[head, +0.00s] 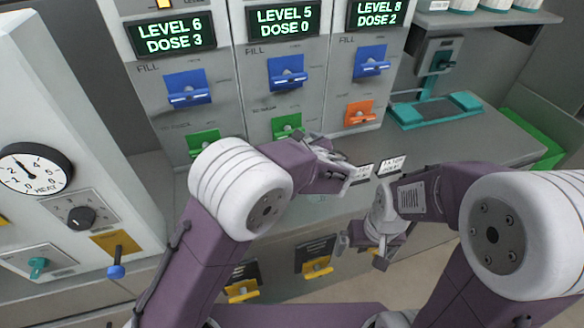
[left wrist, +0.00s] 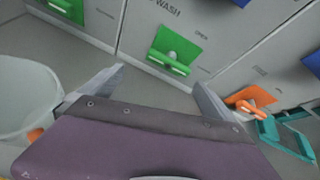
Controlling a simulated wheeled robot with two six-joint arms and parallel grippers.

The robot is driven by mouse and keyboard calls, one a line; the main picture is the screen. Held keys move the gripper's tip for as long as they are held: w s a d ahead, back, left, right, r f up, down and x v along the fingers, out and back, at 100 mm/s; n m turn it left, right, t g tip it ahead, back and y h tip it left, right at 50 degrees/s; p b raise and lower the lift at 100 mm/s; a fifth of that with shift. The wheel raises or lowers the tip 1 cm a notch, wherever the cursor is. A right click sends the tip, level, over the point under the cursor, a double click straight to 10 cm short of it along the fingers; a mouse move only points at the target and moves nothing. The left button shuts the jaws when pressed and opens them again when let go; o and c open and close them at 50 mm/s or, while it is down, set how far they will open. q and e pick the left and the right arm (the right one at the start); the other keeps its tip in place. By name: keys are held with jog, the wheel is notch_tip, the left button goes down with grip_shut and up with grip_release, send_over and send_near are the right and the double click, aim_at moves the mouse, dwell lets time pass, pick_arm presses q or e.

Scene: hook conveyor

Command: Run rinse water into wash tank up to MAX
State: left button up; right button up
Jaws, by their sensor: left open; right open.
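Three grey panels carry green-lit displays: LEVEL 6 DOSE 3 (head: 172,37), LEVEL 5 DOSE 0 (head: 284,19) and LEVEL 8 DOSE 2 (head: 380,13). Each has a blue FILL lever, left (head: 187,88), middle (head: 287,72) and right (head: 371,62). Below are two green levers (head: 204,143) (head: 287,126) and an orange one (head: 358,113). My left gripper (head: 335,160) is open and empty before the panels. In the left wrist view its fingers (left wrist: 159,77) point toward a green lever (left wrist: 172,52), apart from it. My right gripper (head: 361,251) is open, low at centre. No MAX mark is readable.
A heat dial (head: 35,169), black knob (head: 81,217) and blue-tipped lever (head: 116,271) are at left. Yellow handles (head: 317,267) sit below the ledge. A teal fixture (head: 436,108) stands at right. A pale round container (left wrist: 25,95) is left of my left gripper.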

aim_at(290, 135)
pick_arm(q)
jog(key=w+a+f+m+t, duration=0.1)
jog(key=w+f+m, duration=0.2)
jog(key=w, duration=0.5)
pick_arm(e)
jog(key=shift+s+f, duration=0.15)
jog(key=shift+f, duration=0.75)
pick_arm(q)
jog(key=shift+a, duration=0.1)
jog(key=c, duration=1.1)
jog(key=shift+a+f+n+t+h+b, duration=0.2)
jog(key=shift+n+h+b, duration=0.7)
jog(key=shift+b, duration=2.65)
jog(key=shift+r+n+t+h+b, duration=0.1)
jog(key=shift+n+t+h+b, duration=0.7)
jog(key=shift+b, duration=2.75)
pick_arm(e)
notch_tip(290, 135, down, 14)
pick_arm(q)
jog(key=shift+n+g, duration=0.3)
jog(key=shift+g, duration=0.1)
